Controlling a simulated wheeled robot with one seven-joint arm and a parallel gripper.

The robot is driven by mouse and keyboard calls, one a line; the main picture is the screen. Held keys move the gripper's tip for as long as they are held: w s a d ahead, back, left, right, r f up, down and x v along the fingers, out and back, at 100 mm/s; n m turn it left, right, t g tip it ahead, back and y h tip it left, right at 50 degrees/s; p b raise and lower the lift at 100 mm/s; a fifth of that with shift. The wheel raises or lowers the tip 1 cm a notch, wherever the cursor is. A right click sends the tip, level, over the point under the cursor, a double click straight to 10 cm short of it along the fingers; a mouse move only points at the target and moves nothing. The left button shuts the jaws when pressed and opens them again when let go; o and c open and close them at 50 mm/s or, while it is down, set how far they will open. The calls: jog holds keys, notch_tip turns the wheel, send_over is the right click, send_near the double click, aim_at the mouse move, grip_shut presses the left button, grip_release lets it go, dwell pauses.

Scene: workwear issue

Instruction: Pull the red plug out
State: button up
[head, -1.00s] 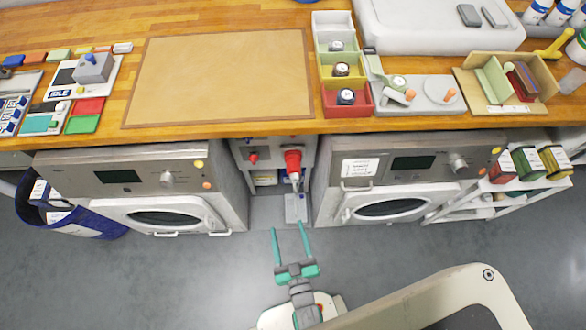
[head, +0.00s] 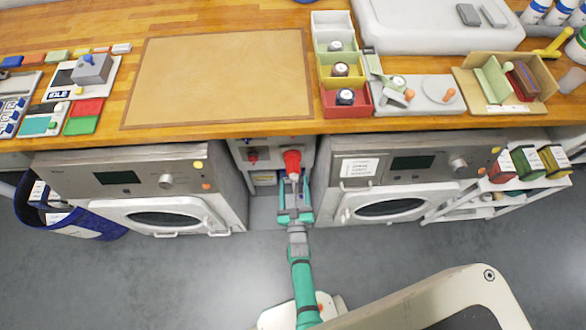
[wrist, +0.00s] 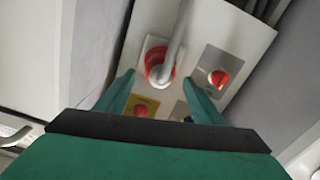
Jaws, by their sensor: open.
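The red plug (head: 292,163) sits on the grey panel between the two machines under the worktop. In the wrist view the red plug (wrist: 154,72) shows as a red ring on a pale plate, with a grey cable rising across it. My gripper (head: 294,187) is open just in front of and below the plug in the head view. In the wrist view its two green fingers (wrist: 160,80) stand either side of the plug's lower part with a gap between them. I cannot tell whether they touch it.
A red rotary switch (wrist: 219,78) on a grey plate is right of the plug in the wrist view, close to the right finger. A yellow plate (wrist: 141,107) lies below. Machines with round doors (head: 160,217) flank the narrow gap. The worktop edge (head: 200,138) overhangs above.

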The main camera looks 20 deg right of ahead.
aim_at(293, 169)
jog(key=x, duration=0.7)
